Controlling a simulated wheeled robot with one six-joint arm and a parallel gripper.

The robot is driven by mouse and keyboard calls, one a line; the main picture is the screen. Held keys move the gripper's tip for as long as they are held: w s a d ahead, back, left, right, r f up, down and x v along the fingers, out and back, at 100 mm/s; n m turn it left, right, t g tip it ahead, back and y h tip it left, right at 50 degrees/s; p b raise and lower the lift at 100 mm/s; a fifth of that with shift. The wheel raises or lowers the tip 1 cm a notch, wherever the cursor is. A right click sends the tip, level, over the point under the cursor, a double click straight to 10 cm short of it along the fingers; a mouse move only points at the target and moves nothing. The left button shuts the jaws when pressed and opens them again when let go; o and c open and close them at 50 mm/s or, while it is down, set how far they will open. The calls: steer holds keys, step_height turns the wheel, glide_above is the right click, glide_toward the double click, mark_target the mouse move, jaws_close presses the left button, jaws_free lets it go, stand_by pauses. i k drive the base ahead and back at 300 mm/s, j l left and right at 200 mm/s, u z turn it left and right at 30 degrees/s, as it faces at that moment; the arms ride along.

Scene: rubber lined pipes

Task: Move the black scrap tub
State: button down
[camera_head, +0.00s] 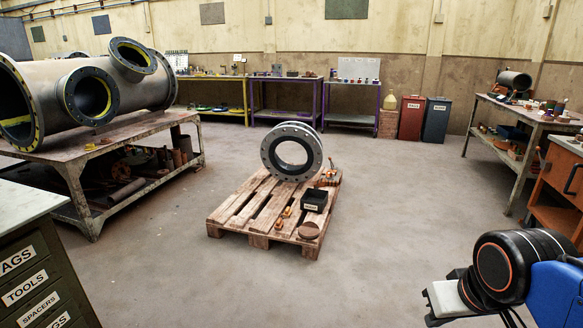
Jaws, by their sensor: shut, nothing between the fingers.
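The black scrap tub (314,200) is a small open black box with a pale label on its front. It sits upright on the wooden pallet (243,218), towards its right side, in front of the flanged pipe ring. The label is too small to read surely. My gripper (440,302) shows at the lower right, at the end of my blue and black arm. It is shut and empty, well apart from the tub and nearer the camera. Its fingers are hard to make out.
The pallet also bears a grey flanged pipe ring (291,151), a round brown disc (309,231) and small orange-brown items. A bench with a large pipe (105,90) stands left, a labelled drawer cabinet (40,275) front left. Clear floor surrounds the pallet.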

mark_target(313, 199)
steer(key=i, duration=3.4)
